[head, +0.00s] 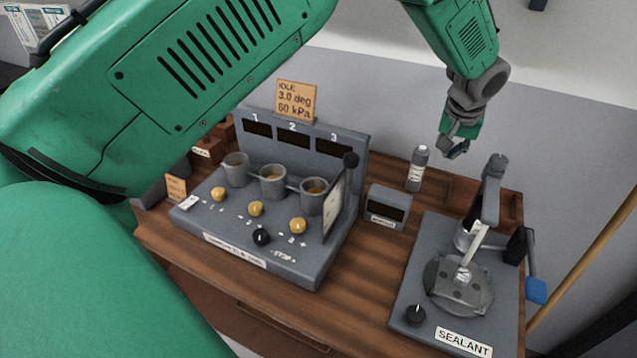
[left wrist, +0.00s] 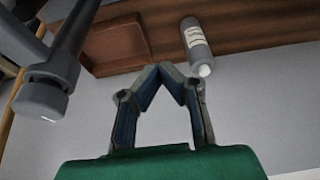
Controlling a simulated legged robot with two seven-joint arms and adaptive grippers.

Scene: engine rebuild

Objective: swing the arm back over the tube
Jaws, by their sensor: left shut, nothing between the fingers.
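The sealant stand is on the right of the head view, on a grey base plate (head: 405,290) with a SEALANT label. Its grey upright arm (head: 491,190) rises at the back; a grey arm end also shows at the left of the left wrist view (left wrist: 48,85). A pale slim tube-like part (head: 472,245) leans down to a round grey holder (head: 458,290). I cannot tell exactly how the arm lies over it. My left gripper (head: 457,150) is shut and empty, above and behind the stand, apart from it. Its fingertips meet in the left wrist view (left wrist: 164,68). My right gripper is not in view.
A grey bottle (head: 417,168) stands close to my left gripper; it also shows in the left wrist view (left wrist: 196,45). A blue-ended lever (head: 536,290) hangs at the stand's right side. A small grey box (head: 387,207) and a console with cups (head: 295,265) stand left.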

